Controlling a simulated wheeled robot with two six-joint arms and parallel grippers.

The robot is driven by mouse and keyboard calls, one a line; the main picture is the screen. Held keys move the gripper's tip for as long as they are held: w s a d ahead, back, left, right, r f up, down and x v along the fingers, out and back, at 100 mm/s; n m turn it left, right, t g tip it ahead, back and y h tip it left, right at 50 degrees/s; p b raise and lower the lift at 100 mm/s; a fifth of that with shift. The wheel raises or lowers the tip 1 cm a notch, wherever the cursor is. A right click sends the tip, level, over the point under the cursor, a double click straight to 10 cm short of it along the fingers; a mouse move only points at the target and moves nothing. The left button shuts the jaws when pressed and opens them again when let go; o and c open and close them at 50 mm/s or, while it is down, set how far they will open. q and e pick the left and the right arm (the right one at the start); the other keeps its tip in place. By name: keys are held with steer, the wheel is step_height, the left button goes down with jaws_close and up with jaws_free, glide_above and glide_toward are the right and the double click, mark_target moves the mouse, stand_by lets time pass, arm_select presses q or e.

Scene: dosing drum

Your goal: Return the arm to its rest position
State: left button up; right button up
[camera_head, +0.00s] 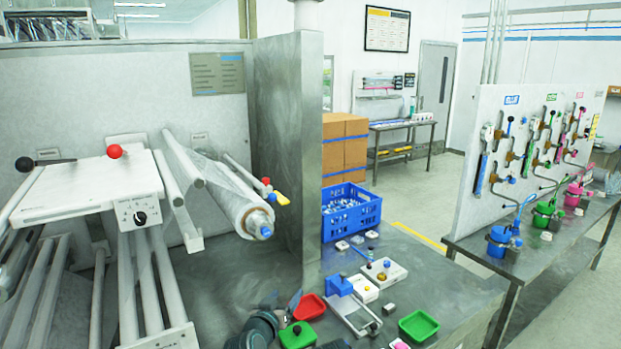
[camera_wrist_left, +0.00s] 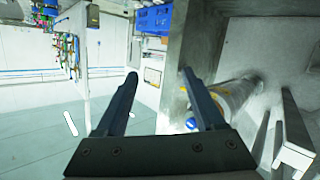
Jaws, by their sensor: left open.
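My left gripper (camera_head: 284,304) shows low in the head view, at the bottom edge near the middle. It is dark grey and sits beside a green box and a red tray on the metal table. In the left wrist view the two dark fingers of the gripper (camera_wrist_left: 158,77) stand well apart with nothing between them. That view looks out sideways over the room, with the wall and floor behind the fingers. My right gripper does not show clearly in either view.
The green box (camera_head: 297,336), red tray (camera_head: 310,307), blue-and-white device (camera_head: 352,309) and green tray (camera_head: 418,325) stand close by on the table (camera_head: 450,285). A grey partition (camera_head: 288,150) rises behind. A white roller machine (camera_head: 90,190) stands left. A blue crate (camera_head: 350,212) lies beyond.

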arm_select(q)
steer(key=s+d+f+m+g, duration=0.3)
steer(key=s+d+f+g, duration=0.25)
steer(key=f, duration=0.25)
steer(key=s+a+f+g+y, duration=0.2)
steer(key=s+f+g, duration=0.2)
steer(key=s, duration=0.5)
steer(key=s+a+f+g+y, duration=0.2)
steer(key=s+f+g, duration=0.3)
steer(key=s, duration=0.3)
steer(key=shift+s+a+f+y+b, duration=0.25)
steer(key=shift+s+a+y+b, duration=0.15)
steer(key=shift+y, duration=0.3)
